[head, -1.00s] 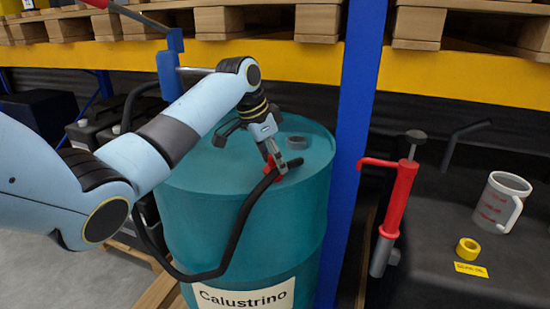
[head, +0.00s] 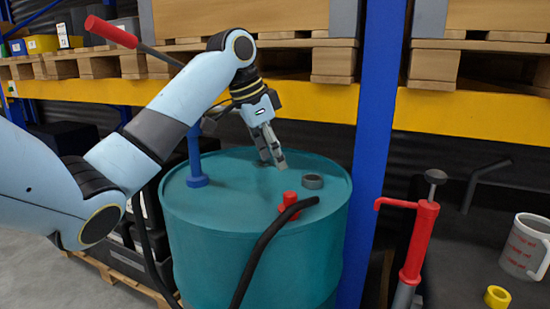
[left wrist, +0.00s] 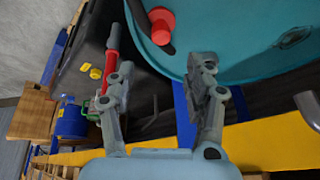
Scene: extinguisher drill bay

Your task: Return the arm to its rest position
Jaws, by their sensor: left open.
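My left gripper (head: 272,160) is open and empty in the head view, above the top of the teal drum (head: 225,210). A red fitting (head: 289,199) with a black hose (head: 262,255) is at the drum's top, below and to the right of the fingers and apart from them. In the left wrist view the two spread fingers (left wrist: 165,66) have nothing between them, and the red fitting (left wrist: 160,24) shows beyond them. My left arm reaches in from the left, bent at the elbow. My right gripper is in neither current view.
A blue pump post (head: 196,165) with a red-handled lever (head: 111,32) stands on the drum, close behind my arm. A blue rack upright (head: 377,120) and yellow beam (head: 465,112) bound the space. A red hand pump (head: 418,245), measuring jug (head: 526,247) and yellow ring (head: 497,296) are at right.

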